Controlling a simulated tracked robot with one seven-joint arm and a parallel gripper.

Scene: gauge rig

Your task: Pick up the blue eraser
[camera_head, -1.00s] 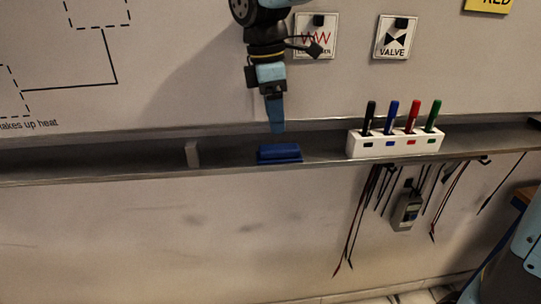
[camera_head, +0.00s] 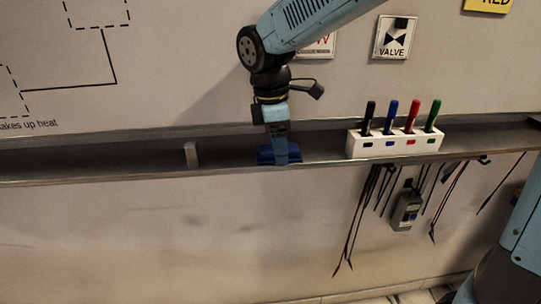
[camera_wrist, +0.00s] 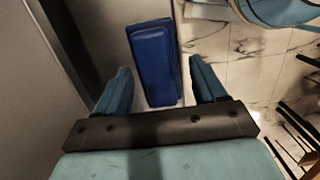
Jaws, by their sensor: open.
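The blue eraser (camera_head: 265,155) lies on the grey tray shelf along the wall, partly hidden behind my gripper in the head view. My gripper (camera_head: 281,160) points down over it. In the wrist view the eraser (camera_wrist: 155,62) lies lengthwise between the two blue fingers of my gripper (camera_wrist: 162,88). The fingers are open, with a gap on each side of the eraser. It is not gripped. Whether a fingertip touches it I cannot tell.
A white holder (camera_head: 356,150) with several markers stands on the shelf (camera_head: 325,148) to the right. A small grey block (camera_head: 191,154) stands to the left. Cables and a meter (camera_head: 406,211) hang below the shelf. The shelf is clear on both sides of the eraser.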

